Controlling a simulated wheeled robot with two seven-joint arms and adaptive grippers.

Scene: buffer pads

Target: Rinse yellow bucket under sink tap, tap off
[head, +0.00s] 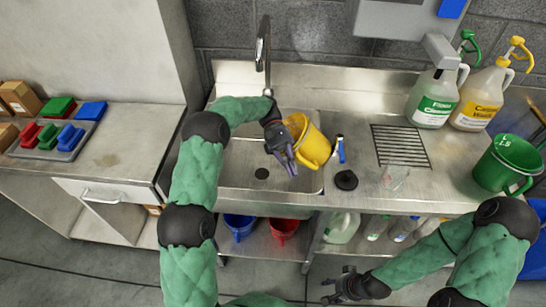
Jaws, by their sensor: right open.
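The yellow bucket (314,146) is tilted over the right part of the steel sink (235,165). My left gripper (287,158) is at the bucket's left side and appears closed on its rim; the exact contact is partly hidden by the fingers. The chrome tap (263,45) rises behind the sink, with my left gripper and forearm in front of and below it. I see no water stream from it. A small chrome piece with a blue strip (341,150) stands right of the sink. My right gripper (340,287) is open and empty, low in front of the counter.
A black round knob-like piece (346,180) and a clear item (395,178) lie on the counter near a drain grate (400,146). Green (436,95) and yellow (483,95) labelled jugs and a green bucket (507,164) stand right. Blue (239,226) and red (284,230) buckets sit below.

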